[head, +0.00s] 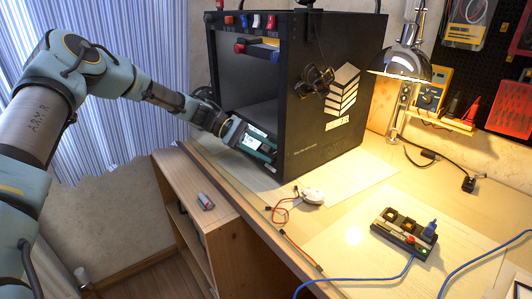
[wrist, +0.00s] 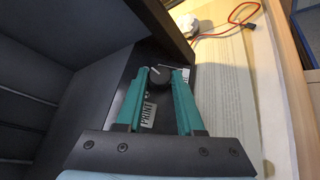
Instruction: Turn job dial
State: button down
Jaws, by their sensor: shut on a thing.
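The job dial (wrist: 159,77) is a dark round knob with a pale pointer line, on the printer's black front panel in the wrist view. My gripper (wrist: 160,73) has its two teal fingers on either side of the dial and is shut on it. A PRINT label (wrist: 148,115) shows between the fingers, and another pale label (wrist: 185,73) is partly hidden by the right finger. In the head view my gripper (head: 262,146) is at the lower front of the black printer (head: 335,122), where the dial itself cannot be made out.
The printer's open chamber is beside my gripper. A white round item (head: 311,195) with red wires lies on the desk (head: 370,200) in front. A button box (head: 404,232) with blue cables is at the right. A lower wooden shelf (head: 180,165) stands at the left.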

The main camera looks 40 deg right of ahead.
dwell(0.3)
jog(key=c, duration=0.8)
grip_release()
jog(key=b+v, duration=0.1)
jog(key=v, duration=1)
jog(key=shift+b, duration=0.4)
